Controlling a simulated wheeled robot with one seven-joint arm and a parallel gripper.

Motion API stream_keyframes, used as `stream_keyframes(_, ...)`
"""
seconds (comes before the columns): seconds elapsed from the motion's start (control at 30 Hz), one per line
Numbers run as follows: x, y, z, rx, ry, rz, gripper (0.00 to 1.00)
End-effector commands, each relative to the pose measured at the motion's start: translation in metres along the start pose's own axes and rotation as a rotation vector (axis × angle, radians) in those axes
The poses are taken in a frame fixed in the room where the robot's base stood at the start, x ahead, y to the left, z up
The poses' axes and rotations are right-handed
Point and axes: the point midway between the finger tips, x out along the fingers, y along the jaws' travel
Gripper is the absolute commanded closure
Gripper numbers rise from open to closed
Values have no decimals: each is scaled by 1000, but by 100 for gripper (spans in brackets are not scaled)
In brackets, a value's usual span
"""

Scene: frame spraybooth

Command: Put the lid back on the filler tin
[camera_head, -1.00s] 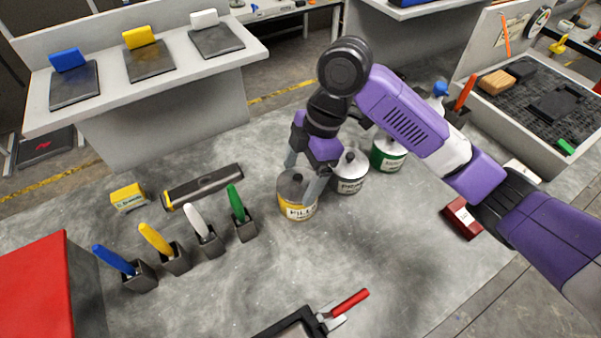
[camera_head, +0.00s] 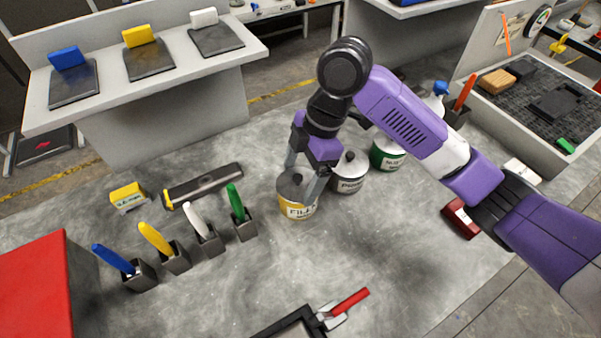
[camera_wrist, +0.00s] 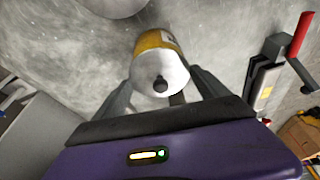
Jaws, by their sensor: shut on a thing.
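The filler tin (camera_head: 298,209), yellow with a white label, stands on the grey bench in the head view. It also shows in the wrist view (camera_wrist: 152,40). Its round grey lid (camera_wrist: 160,80) with a dark knob is over the tin's mouth; I cannot tell whether it is fully seated. My gripper (camera_head: 304,180) reaches down from above, with one finger on each side of the lid, shut on it. The fingers partly hide the lid and the tin's rim in the head view.
A primer tin (camera_head: 349,178) stands close to the right, with a green tin (camera_head: 387,152) beyond it. Spatula holders stand to the left, near a long dark tool (camera_head: 203,186). A dark red block (camera_head: 461,219) lies to the right.

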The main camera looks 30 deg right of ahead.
Motion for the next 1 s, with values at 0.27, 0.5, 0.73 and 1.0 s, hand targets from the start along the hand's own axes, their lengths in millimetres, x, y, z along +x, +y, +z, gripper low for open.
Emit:
stream_keyframes(0.27,0,0,0,1,0,0,54)
stream_keyframes(0.5,0,0,0,1,0,0,8)
stream_keyframes(0.73,0,0,0,0,0,0,0)
stream_keyframes(1.0,-2,0,0,0,0,0,0)
